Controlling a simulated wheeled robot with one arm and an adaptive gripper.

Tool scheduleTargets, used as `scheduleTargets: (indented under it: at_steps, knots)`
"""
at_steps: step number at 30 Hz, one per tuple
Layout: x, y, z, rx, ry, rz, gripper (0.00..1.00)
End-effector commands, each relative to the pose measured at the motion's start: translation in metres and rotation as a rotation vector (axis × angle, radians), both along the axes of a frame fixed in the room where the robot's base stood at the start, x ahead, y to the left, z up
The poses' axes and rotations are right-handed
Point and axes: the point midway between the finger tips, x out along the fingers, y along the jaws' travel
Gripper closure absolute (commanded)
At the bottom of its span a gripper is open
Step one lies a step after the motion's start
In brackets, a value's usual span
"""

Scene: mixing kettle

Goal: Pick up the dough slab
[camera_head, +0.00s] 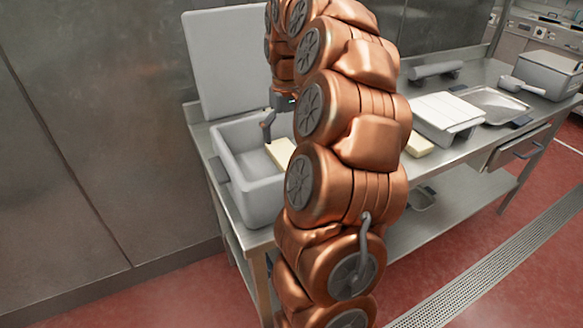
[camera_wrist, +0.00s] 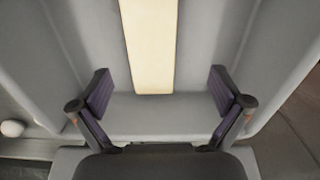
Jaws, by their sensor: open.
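The dough slab (camera_head: 280,151) is pale yellow and lies inside a light grey bin (camera_head: 249,202) on the steel table. My arm hides part of the slab and of the bin. In the wrist view the slab (camera_wrist: 149,45) shows as a long pale strip at top centre, running out of the frame. My gripper (camera_wrist: 160,92) is open and empty, its two dark fingers spread wide on either side of the slab's near end. In the head view one finger (camera_head: 267,128) shows above the bin, left of the slab.
A white lid (camera_head: 224,62) stands upright behind the bin. Another pale slab (camera_head: 418,144) lies on the table right of my arm. Farther right are a white-topped container (camera_head: 447,112), a metal tray (camera_head: 493,102) and a grey box (camera_head: 549,73). The bin walls surround the slab.

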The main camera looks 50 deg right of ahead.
Motion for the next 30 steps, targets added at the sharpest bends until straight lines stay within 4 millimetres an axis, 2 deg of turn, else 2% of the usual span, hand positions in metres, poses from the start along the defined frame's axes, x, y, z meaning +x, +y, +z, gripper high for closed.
scheduleTargets:
  at_steps: [1, 4, 12, 20, 30]
  knots:
    - [-0.001, -0.008, -0.003, -0.002, 0.000, -0.013, 0.00]
    - [-0.002, -0.015, -0.006, -0.004, 0.000, -0.024, 0.00]
    - [-0.002, -0.015, -0.025, -0.001, 0.005, -0.023, 0.00]
    - [-0.002, -0.015, -0.036, -0.001, 0.003, -0.024, 0.00]
    - [-0.001, -0.014, -0.075, -0.001, 0.004, -0.023, 0.00]
